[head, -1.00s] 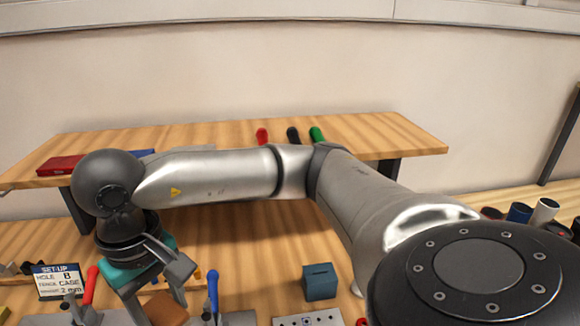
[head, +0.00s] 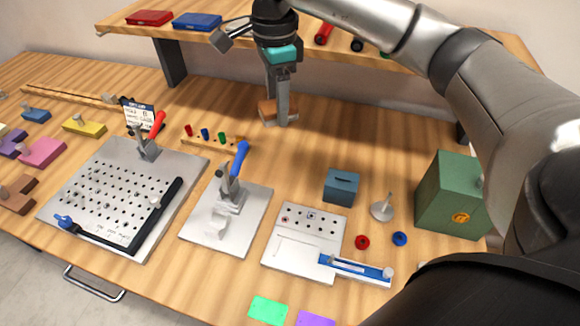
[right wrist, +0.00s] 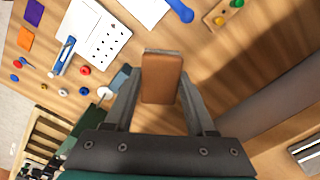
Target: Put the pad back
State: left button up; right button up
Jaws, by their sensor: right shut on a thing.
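The pad, a brown block (head: 266,111), is held between the fingers of my right gripper (head: 279,112). It hangs in the air over the back of the workbench, in front of the raised shelf. In the right wrist view the pad (right wrist: 162,78) stands out beyond the fingertips of the gripper (right wrist: 160,98), which is shut on it. My left gripper shows in neither view.
A shelf (head: 225,38) carries red and blue cases. Below lie a perforated plate (head: 120,185) with a red-handled clamp, a blue-handled clamp plate (head: 225,235), a white fixture (head: 295,258), a blue-grey box (head: 341,186) and a green box (head: 450,195).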

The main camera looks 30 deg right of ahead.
jog(key=d+m, duration=0.1)
jog(key=m, duration=0.1)
jog(key=w+d+m, duration=0.1)
jog(key=m, duration=0.1)
jog(key=d+r+m, duration=0.1)
jog(key=m, duration=0.1)
jog(key=shift+w, duration=0.35)
jog(key=m, duration=0.1)
jog(key=b, duration=0.2)
send_over(290, 169)
jog(key=shift+m, duration=0.3)
notch_tip(290, 169, down, 16)
jog(key=shift+f, duration=2)
jog(key=shift+f, duration=0.15)
jog(key=o, duration=1.3)
